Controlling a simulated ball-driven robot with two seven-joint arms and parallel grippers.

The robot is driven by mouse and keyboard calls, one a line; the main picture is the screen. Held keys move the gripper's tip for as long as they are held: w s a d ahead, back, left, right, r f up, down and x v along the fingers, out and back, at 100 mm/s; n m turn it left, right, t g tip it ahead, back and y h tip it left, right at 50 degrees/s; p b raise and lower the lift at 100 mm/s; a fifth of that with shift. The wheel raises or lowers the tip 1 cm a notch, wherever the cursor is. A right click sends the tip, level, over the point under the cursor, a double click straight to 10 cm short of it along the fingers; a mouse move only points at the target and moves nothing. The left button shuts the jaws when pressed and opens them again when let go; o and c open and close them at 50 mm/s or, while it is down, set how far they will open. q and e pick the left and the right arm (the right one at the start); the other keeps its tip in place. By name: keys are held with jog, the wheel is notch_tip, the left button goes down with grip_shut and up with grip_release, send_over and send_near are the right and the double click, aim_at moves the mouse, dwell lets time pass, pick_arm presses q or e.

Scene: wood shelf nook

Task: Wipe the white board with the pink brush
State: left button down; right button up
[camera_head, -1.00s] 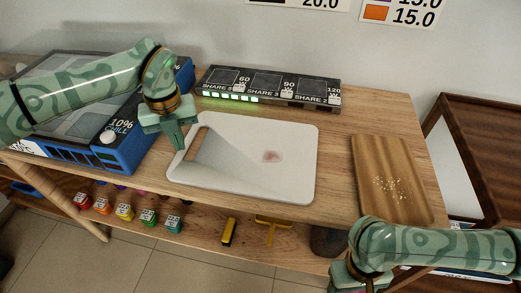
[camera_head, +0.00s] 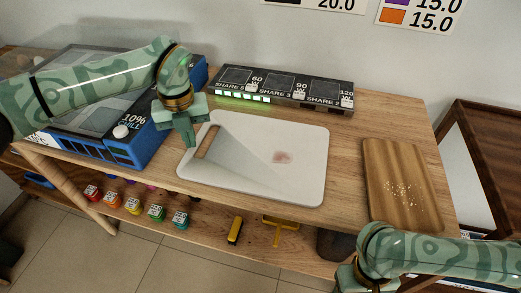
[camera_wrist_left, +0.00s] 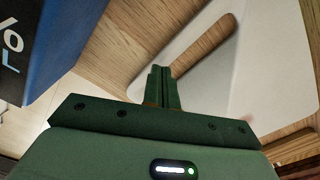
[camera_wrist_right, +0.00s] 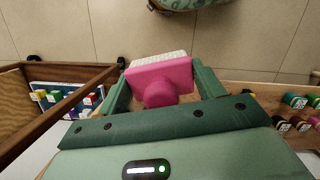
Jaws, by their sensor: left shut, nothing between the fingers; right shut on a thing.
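The white board (camera_head: 238,171) lies flat on the wooden table, with a slot handle at its left end and a reddish-brown stain (camera_head: 282,157) right of its middle. My left gripper (camera_head: 193,143) is shut and empty at the board's upper left corner; in the left wrist view its closed fingers (camera_wrist_left: 160,75) are beside the board's slot end (camera_wrist_left: 205,75). The pink brush (camera_wrist_right: 162,80) shows in the right wrist view, held between the fingers of my right gripper (camera_wrist_right: 163,85), bristles facing away. In the head view the right gripper is mostly cut off at the bottom edge.
A wooden cutting board (camera_head: 400,185) with crumbs lies at the right. A blue chiller box (camera_head: 125,148) stands at the left, and a black panel with green lights (camera_head: 282,87) at the back. Small colored bottles (camera_head: 156,213) sit on the lower shelf.

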pick_arm(q)
jog(key=shift+f, duration=0.6)
pick_arm(e)
jog(key=shift+f, duration=0.15)
dwell(0.4)
pick_arm(q)
jog(key=shift+r+p, duration=2.25)
jog(key=shift+r, duration=0.85)
pick_arm(e)
jog(key=shift+t, duration=0.3)
jog(key=shift+w+r, duration=0.15)
jog(key=shift+r, duration=2.8)
